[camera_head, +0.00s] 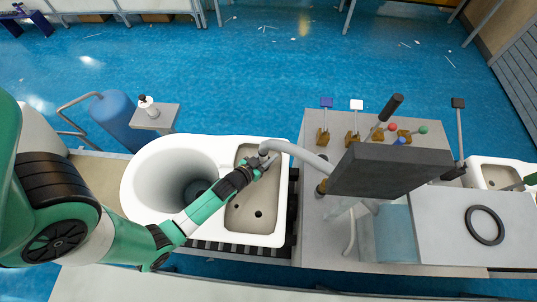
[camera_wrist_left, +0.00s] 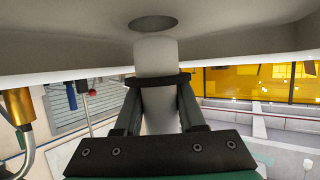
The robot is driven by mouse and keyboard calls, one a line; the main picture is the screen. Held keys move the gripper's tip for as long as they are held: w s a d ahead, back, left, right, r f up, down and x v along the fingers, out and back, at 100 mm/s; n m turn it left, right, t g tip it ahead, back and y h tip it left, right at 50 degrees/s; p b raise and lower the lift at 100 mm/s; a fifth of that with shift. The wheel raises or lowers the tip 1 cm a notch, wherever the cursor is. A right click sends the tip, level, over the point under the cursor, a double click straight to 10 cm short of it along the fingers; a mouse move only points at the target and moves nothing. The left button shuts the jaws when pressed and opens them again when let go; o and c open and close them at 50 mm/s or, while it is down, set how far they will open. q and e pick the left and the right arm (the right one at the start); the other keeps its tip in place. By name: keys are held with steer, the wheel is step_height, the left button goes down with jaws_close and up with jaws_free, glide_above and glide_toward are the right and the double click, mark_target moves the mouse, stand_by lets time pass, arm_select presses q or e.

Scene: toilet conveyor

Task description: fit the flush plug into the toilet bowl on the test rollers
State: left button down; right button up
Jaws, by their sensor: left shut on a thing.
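The white toilet bowl (camera_head: 140,185) lies on the black test rollers (camera_head: 225,247), its wide opening to the left and a grey recessed tank area (camera_head: 262,212) with holes to the right. My left gripper (camera_head: 262,164) is over the upper part of this recess, shut on the pale flush plug at the end of the grey hose (camera_head: 300,153). In the left wrist view the plug (camera_wrist_left: 156,55) is between the black fingers (camera_wrist_left: 155,112), with a dark ring around it. Its tip overlaps the lower edge of a round hole (camera_wrist_left: 153,22) in a pale surface; I cannot tell whether it is inside.
A test bench (camera_head: 318,240) with a dark panel (camera_head: 390,170), levers and coloured knobs stands right of the bowl. A black ring (camera_head: 485,225) lies on a pale surface farther right. A blue tank (camera_head: 112,120) and small stand (camera_head: 154,118) are behind left. Blue floor behind is mostly clear.

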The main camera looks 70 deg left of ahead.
arm_select(q)
steer(key=shift+f+b, duration=0.85)
arm_select(e)
steer(key=shift+f, duration=0.85)
arm_select(q)
steer(key=shift+c, duration=2.1)
jaws_free()
steer(key=shift+s, duration=0.1)
steer(key=v, duration=0.4)
steer(key=p+v, duration=0.1)
steer(key=v, duration=0.2)
steer(key=shift+w+d+r, duration=0.25)
steer(key=shift+w+d, duration=0.05)
steer(key=shift+d, duration=0.05)
steer(key=s, duration=0.3)
steer(key=s+d+r, duration=0.1)
steer(key=s, duration=0.1)
steer(key=shift+w+d+r, duration=0.1)
steer(key=shift+w+r, duration=0.05)
steer(key=shift+w, duration=0.25)
steer(key=shift+s, duration=0.1)
arm_select(e)
steer(key=shift+r, duration=0.5)
